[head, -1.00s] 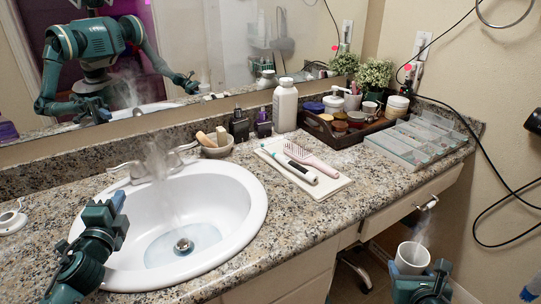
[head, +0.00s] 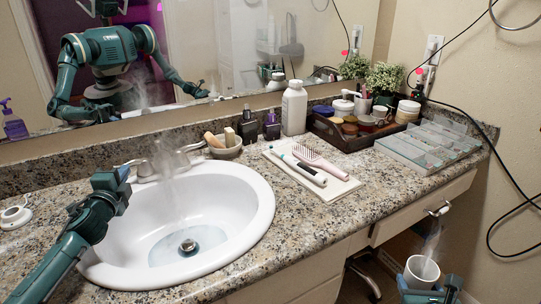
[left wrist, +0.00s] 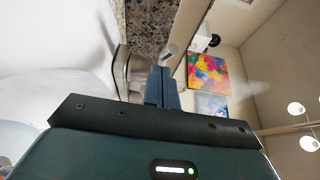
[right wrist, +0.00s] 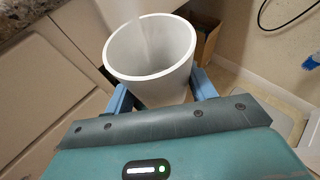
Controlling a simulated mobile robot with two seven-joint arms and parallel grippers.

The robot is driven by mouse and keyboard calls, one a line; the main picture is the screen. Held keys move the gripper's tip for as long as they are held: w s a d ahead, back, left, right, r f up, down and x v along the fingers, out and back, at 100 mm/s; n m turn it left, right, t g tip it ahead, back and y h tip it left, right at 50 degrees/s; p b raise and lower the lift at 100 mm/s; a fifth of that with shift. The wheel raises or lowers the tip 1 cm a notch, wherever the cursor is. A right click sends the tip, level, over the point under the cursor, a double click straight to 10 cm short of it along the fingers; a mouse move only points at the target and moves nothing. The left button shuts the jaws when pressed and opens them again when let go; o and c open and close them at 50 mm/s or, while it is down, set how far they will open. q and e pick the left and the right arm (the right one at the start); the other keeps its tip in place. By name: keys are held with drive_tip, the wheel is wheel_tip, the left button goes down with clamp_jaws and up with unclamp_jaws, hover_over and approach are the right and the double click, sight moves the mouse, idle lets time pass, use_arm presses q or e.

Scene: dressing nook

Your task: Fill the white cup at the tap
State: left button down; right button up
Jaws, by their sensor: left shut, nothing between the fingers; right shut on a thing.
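The white cup (head: 421,271) is low at the right, in front of the counter and away from the sink. My right gripper (head: 427,289) is shut on it; the right wrist view shows the cup (right wrist: 150,52) upright between the fingers. A pale wisp rises from its mouth; I cannot tell its contents. The silver tap (head: 150,171) stands at the back of the sink (head: 258,213). A hazy plume hangs over the basin, which holds shallow water. My left gripper (head: 121,174) is shut and empty beside the tap; the left wrist view shows its fingers close to metal (left wrist: 124,72).
A folded towel (head: 340,190) with brushes, a tray (head: 345,142) of jars and a clear organizer (head: 428,145) occupy the counter's right. A bowl (head: 224,148) and bottles stand behind the sink. The counter edge and drawer handle (head: 440,209) are near the cup.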

use_arm(q)
drive_tip(key=shift+w+a+r+p, duration=0.1)
drive_tip(key=shift+a+p, duration=0.2)
drive_tip(key=shift+a, duration=0.05)
use_arm(e)
drive_tip(key=shift+r, duration=0.3)
use_arm(q)
drive_tip(key=shift+w+a, duration=0.35)
drive_tip(key=shift+a, duration=0.35)
use_arm(e)
drive_tip(key=shift+r, duration=0.25)
use_arm(q)
drive_tip(key=shift+a, duration=0.1)
drive_tip(key=shift+r, duration=0.1)
use_arm(e)
drive_tip(key=shift+d, duration=0.1)
